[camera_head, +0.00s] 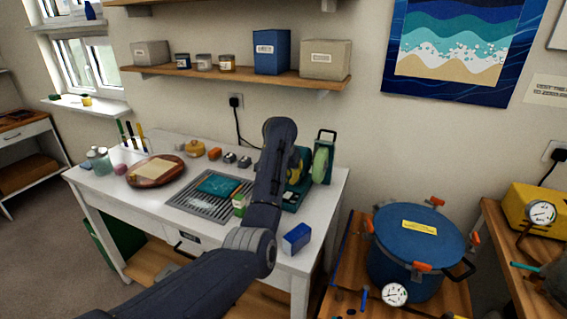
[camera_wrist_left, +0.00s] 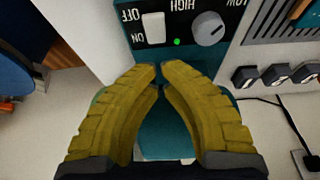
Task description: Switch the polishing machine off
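The polishing machine (camera_head: 321,163) stands at the right end of the white workbench, with a green wheel and a teal base. In the left wrist view its dark control panel (camera_wrist_left: 228,55) has a white rocker switch (camera_wrist_left: 153,27) between the OFF and ON labels. A small green light (camera_wrist_left: 176,42) is lit beside a grey knob (camera_wrist_left: 208,28). My left gripper (camera_wrist_left: 159,66) has its yellow fingertips together and nothing visible between them. The tips show just below the switch in that view; contact cannot be told. In the head view my left arm partly hides the machine. My right gripper is out of view.
A metal grille (camera_head: 188,203) with a teal piece lies left of the machine. A blue box (camera_head: 296,238) stands at the bench's front right corner. A small green-and-white box (camera_head: 240,204) is beside my arm. A blue pressure pot (camera_head: 410,235) stands to the right.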

